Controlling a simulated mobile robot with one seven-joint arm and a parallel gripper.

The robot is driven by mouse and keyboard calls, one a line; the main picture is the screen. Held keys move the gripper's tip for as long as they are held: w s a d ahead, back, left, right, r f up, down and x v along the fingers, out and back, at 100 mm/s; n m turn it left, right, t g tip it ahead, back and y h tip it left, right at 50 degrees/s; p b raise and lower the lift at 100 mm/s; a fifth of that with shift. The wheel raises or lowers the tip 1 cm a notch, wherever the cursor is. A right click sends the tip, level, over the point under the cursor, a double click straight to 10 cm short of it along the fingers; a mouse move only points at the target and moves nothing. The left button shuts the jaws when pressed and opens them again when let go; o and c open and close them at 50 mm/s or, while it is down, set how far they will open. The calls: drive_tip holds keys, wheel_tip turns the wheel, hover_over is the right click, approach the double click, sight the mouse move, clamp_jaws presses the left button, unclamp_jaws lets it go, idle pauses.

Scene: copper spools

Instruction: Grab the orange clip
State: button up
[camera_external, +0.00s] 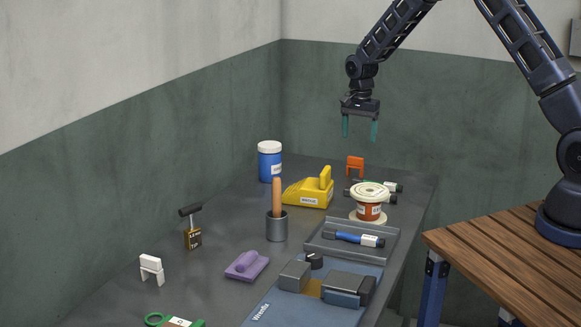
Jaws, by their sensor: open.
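The orange clip (355,163) stands near the far end of the dark grey bench, just behind the copper spool. It looks like a small upright bracket with two legs. My gripper (360,130) hangs above the far end of the bench, with its two teal fingers pointing down and spread apart. It is open and empty. In the picture it is above the orange clip, with a clear gap between them. How far it is in depth from the clip I cannot tell.
A spool (369,205), dark tools (392,187) and a yellow tool (309,191) stand close to the clip. A blue jar (270,163) is at the back left. A grey tray (387,253) holds a blue-handled tool. A white clip (152,268) stands at the near left.

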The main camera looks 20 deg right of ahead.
sight(359, 157)
wheel_tip(359, 157, down, 5)
drive_tip(key=shift+r, duration=0.1)
drive_tip(key=shift+w+a+f, duration=0.15)
drive_tip(key=shift+f, duration=1.35)
drive_tip(key=shift+w+a+f, duration=0.15)
drive_tip(key=shift+f, duration=1.35)
drive_tip(key=c, duration=1)
